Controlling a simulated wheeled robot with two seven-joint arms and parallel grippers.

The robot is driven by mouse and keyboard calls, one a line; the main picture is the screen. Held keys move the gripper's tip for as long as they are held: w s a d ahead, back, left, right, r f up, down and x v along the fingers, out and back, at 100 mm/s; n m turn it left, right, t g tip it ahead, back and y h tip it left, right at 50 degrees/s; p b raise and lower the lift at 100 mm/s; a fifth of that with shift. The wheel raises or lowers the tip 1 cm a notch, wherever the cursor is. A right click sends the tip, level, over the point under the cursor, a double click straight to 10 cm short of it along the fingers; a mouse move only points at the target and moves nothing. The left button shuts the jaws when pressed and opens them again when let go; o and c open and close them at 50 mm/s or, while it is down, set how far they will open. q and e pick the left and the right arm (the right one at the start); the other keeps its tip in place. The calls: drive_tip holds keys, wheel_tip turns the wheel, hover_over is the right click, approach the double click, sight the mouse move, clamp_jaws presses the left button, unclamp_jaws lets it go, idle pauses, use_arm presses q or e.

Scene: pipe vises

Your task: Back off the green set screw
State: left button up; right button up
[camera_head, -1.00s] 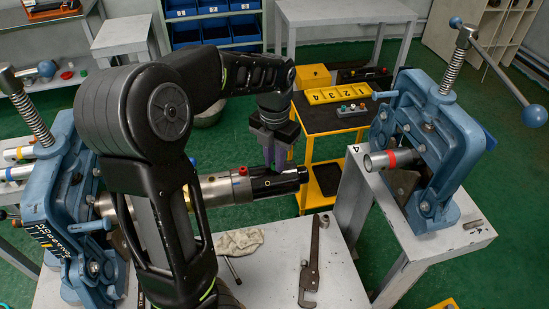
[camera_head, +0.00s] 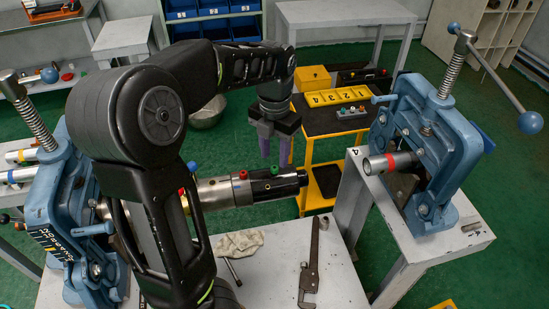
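The green set screw (camera_head: 275,170) sits on top of the black end of a metal pipe (camera_head: 222,192) held out level to the right from the left blue vise (camera_head: 55,215). A red set screw (camera_head: 243,174) is on the same pipe, left of the green one. My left gripper (camera_head: 275,158) points down, its two purple fingers spread with a gap between them. It is empty. The fingertips appear just above or behind the green screw; the exact depth is hard to tell. My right gripper is not in view.
A pipe wrench (camera_head: 312,265) and a rag (camera_head: 240,243) lie on the white bench below the pipe. A second blue vise (camera_head: 425,145) with a pipe stands at right. A yellow cart (camera_head: 317,125) is behind. My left arm hides part of the left vise.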

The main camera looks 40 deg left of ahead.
sight(274, 167)
use_arm(q)
wheel_tip(274, 167, up, 4)
drive_tip(key=shift+f+p, duration=0.1)
drive_tip(key=shift+p, duration=0.4)
